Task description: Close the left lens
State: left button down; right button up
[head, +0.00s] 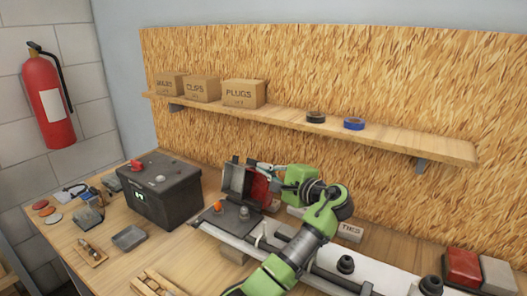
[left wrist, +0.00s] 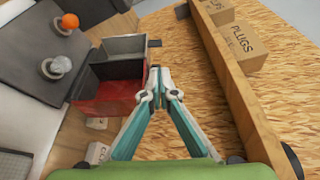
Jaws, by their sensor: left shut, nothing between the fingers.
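The left lens stands tipped up and open, showing its dark hollow inside (head: 236,180) and its red outer side (head: 261,189). In the left wrist view its red side (left wrist: 103,98) and hollow (left wrist: 118,68) also show. An orange bulb (head: 217,206) and a clear bulb (head: 244,212) stand uncovered on the dark lamp base (head: 226,221) before it. My left gripper (left wrist: 154,69) is shut and empty, its tips close beside the lens on the outer side; I cannot tell whether they touch. My right gripper is not in view.
A pale trailer beam (head: 330,258) runs rightward to a red block (head: 463,267). A dark battery box (head: 160,188) stands left of the lamp. A wooden shelf (head: 400,145) with cartons (head: 243,93) and tape rolls projects above, close to my left gripper.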

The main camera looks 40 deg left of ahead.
aim_at(246, 167)
pick_arm(q)
jog(key=x, duration=0.2)
jog(key=r+p+x, duration=0.1)
jog(key=x, duration=0.1)
jog(key=shift+s+a, duration=0.1)
jog(key=p+x, duration=0.1)
jog(key=x, duration=0.4)
jog(key=shift+f+p, duration=0.25)
jog(key=shift+p, duration=0.15)
jog(key=shift+w+a, duration=0.25)
jog(key=shift+a, duration=0.15)
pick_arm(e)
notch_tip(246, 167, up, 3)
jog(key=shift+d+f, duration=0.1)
pick_arm(q)
jog(key=shift+f, duration=0.1)
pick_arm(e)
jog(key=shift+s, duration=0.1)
